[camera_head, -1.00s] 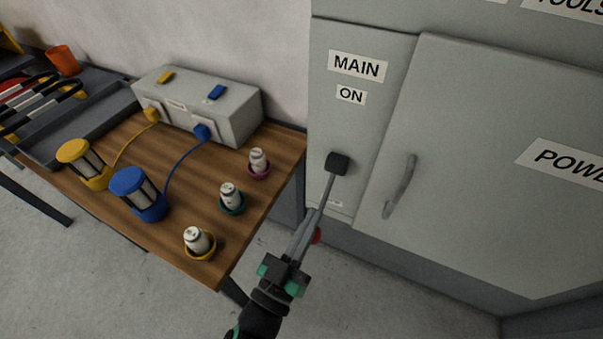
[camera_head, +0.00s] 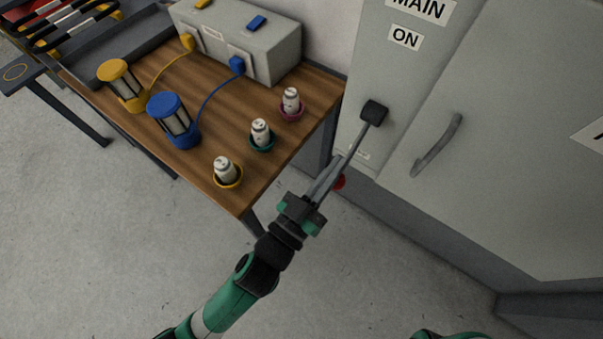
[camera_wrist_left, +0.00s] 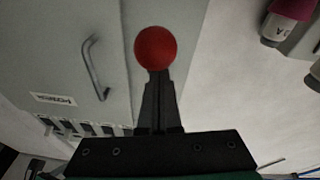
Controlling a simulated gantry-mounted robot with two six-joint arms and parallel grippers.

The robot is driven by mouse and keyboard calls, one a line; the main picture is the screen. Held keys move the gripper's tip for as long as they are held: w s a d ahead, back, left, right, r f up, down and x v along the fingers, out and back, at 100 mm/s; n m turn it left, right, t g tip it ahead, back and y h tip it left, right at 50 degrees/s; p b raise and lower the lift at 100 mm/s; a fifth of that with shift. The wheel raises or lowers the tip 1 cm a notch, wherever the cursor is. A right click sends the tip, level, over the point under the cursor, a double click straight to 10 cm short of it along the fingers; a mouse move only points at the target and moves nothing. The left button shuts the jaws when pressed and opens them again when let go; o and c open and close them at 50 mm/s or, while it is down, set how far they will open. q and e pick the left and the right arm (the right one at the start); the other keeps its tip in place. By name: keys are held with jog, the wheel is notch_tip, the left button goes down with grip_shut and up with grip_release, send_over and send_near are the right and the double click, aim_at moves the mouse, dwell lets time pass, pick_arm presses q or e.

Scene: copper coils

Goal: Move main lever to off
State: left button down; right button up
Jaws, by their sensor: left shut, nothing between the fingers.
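The main lever has a black square pivot (camera_head: 374,112) on the grey cabinet panel, and its grey shaft slants down from there. Its red knob (camera_head: 339,183) shows low on the panel, partly behind my left fingers. The left wrist view shows the round red knob (camera_wrist_left: 156,45) just beyond the fingertips. My left gripper (camera_head: 338,163) is shut and empty, its fingers at the lever's lower end. In the left wrist view the closed fingertips (camera_wrist_left: 157,76) appear to meet the knob's lower edge; I cannot tell whether they touch. My right gripper is out of view.
An "ON" label (camera_head: 405,38) sits above the pivot. A cabinet door handle (camera_head: 436,145) is to its right. Floor in front is clear.

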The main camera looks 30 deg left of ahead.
pick_arm(q)
jog(key=b+v, duration=0.3)
jog(key=v, duration=0.8)
jog(key=shift+a+r, duration=0.15)
jog(key=shift+a, duration=0.1)
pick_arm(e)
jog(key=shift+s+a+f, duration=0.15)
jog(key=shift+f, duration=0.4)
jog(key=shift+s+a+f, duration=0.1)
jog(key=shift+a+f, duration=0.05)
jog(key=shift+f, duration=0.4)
